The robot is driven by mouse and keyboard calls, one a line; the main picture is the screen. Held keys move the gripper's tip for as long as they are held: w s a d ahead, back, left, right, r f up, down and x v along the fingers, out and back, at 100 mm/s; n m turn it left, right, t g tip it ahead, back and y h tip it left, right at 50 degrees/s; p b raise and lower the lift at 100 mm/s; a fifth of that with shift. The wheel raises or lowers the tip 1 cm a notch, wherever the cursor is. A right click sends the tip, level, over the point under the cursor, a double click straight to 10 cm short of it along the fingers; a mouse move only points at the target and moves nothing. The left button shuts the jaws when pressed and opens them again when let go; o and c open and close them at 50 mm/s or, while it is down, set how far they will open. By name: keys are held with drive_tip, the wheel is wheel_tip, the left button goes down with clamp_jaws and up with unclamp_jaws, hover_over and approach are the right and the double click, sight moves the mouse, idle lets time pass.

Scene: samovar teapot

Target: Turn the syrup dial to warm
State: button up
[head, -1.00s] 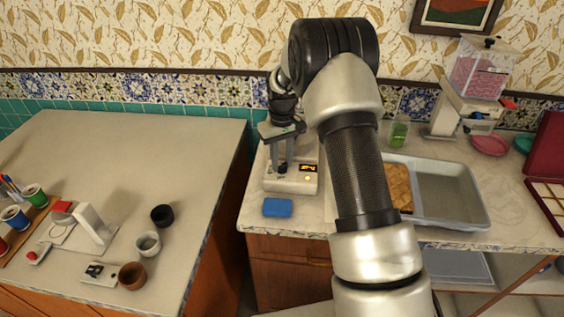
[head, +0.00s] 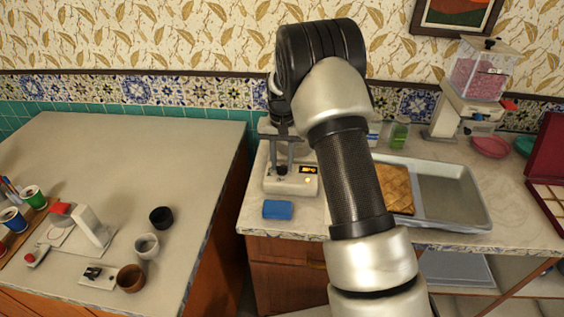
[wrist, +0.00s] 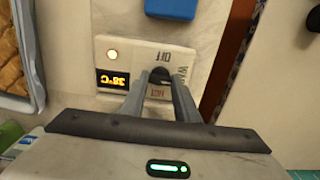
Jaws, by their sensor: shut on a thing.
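The syrup warmer (head: 292,183) is a pale box on the counter, with an orange lit display and a small round light. The dark dial (wrist: 160,75) sits among the labels OFF, a partly hidden WARM and HOT. My gripper (wrist: 160,82) has its two grey fingers on either side of the dial and is shut on it. The dial's pointer cannot be made out. In the head view my gripper (head: 282,165) comes down onto the warmer from above.
A blue block (head: 277,210) lies just in front of the warmer. A baking tray (head: 447,212) with a brown pastry (head: 396,188) is to the right, and a green glass (head: 399,135) stands behind it. A gap separates this counter from the left table (head: 120,150).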

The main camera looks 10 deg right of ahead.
sight(282, 166)
drive_tip(key=shift+r, duration=0.1)
drive_tip(key=o, duration=1)
drive_tip(key=shift+o, duration=0.2)
wheel_tip(282, 166, up, 17)
drive_tip(key=shift+r+p, duration=0.2)
drive_tip(key=shift+p, duration=0.1)
